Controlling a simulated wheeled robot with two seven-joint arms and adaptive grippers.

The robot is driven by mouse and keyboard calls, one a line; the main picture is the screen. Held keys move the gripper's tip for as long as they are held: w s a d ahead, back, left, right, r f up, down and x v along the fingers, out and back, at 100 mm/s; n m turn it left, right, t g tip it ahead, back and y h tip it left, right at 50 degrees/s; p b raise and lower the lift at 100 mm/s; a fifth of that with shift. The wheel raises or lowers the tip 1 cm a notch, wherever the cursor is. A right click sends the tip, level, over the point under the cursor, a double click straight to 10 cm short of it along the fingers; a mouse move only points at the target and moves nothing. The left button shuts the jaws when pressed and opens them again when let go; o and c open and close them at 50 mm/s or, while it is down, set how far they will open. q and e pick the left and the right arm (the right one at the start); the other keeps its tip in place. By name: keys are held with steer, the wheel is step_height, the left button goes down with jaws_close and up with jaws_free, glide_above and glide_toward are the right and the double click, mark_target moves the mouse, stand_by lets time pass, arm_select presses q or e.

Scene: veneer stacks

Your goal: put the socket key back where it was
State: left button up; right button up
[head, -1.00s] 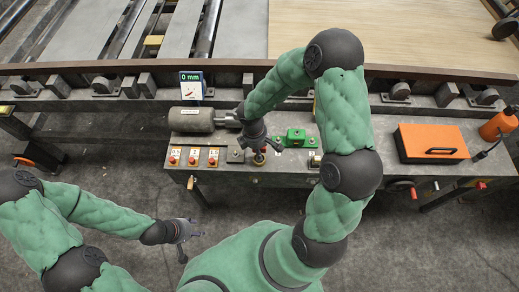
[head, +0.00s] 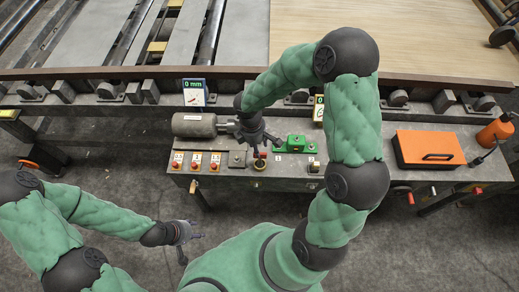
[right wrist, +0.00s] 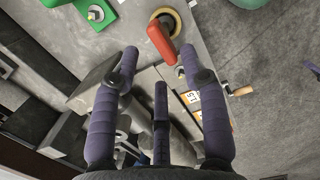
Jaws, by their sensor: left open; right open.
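A small red handle, which I take for the socket key (right wrist: 160,40), stands at a brass-rimmed round fitting (right wrist: 176,17) on the grey bench. In the head view the red piece (head: 263,155) shows just above the brass ring (head: 259,165), under my right gripper. I cannot tell if its lower end sits inside the ring. My right gripper (head: 262,146) is open and empty over the bench, its fingers (right wrist: 155,62) apart and short of the red handle. My left gripper (head: 190,236) is open and empty, low in front of the bench.
A green block (head: 294,144) is right of the ring. Several red buttons (head: 196,162) are left of it. A grey cylinder (head: 193,125), a 0 mm display (head: 194,93) and an orange case (head: 428,149) are also on the bench. Rollers line its back.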

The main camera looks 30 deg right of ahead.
steer(key=r, duration=0.3)
steer(key=r+p, duration=0.1)
steer(key=shift+w+a+r, duration=0.15)
steer(key=shift+a+r, duration=0.05)
steer(key=shift+a, duration=0.05)
steer(key=s+a+f+m+y, duration=0.2)
steer(key=s+a+f+m, duration=0.4)
steer(key=f, duration=0.3)
steer(key=s+a+f+m+t+y, duration=0.1)
steer(key=s+a+f+m+y, duration=0.2)
steer(key=s+a+f+m, duration=0.3)
steer(key=shift+s+a+f+m, duration=0.25)
steer(key=shift+a+f+m, duration=0.7)
steer(key=shift+f, duration=1.15)
steer(key=shift+d, duration=0.15)
